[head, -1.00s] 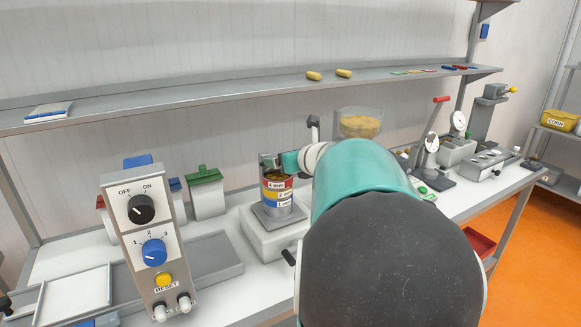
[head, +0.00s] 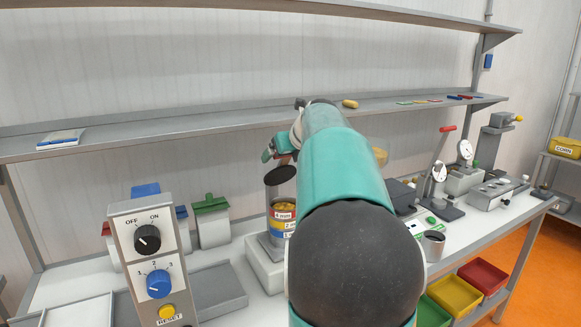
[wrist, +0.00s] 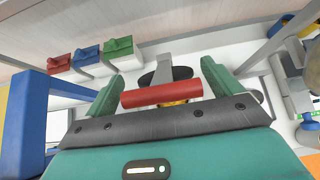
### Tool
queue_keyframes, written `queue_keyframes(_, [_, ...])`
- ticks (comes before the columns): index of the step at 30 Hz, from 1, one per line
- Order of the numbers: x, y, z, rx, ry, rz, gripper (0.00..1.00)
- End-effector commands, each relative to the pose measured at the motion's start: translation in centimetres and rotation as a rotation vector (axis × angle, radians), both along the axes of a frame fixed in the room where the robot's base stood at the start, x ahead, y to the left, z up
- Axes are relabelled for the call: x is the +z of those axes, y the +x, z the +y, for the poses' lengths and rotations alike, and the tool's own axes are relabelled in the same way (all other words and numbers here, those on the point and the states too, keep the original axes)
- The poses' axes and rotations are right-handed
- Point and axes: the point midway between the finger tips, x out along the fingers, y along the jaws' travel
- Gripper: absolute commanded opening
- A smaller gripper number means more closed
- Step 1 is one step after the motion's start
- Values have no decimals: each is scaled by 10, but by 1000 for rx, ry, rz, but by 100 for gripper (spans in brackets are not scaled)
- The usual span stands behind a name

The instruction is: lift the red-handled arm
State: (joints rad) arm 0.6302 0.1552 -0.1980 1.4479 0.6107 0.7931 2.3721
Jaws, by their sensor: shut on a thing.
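My gripper (head: 276,150) is above the banded can in the head view. In the wrist view my gripper (wrist: 161,80) has its two green fingers on either side of a red handle (wrist: 162,95), shut on it. A grey arm runs from the handle to a dark round disc, partly hidden behind the handle. In the head view the dark disc (head: 280,176) hangs tilted above the can (head: 283,218), apart from its rim. The can has coloured bands and a "4 mm" label, shows yellow contents, and stands on a grey plate.
A control box (head: 150,250) with knobs stands front left. Red, blue and green lidded bins (head: 210,220) line the wall. A shelf (head: 200,128) runs behind. Another red-handled lever (head: 445,145) stands at right, near a grey cup (head: 433,245).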

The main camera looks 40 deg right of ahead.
Motion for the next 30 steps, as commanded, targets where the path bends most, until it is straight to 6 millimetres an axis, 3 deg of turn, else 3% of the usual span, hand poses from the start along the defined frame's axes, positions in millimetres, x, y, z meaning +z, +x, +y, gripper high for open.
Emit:
queue_keyframes(12, [24, 54, -16, 1, -2, -1, 50])
queue_keyframes(30, [23, 87, -28, 2, 37, 109, 49])
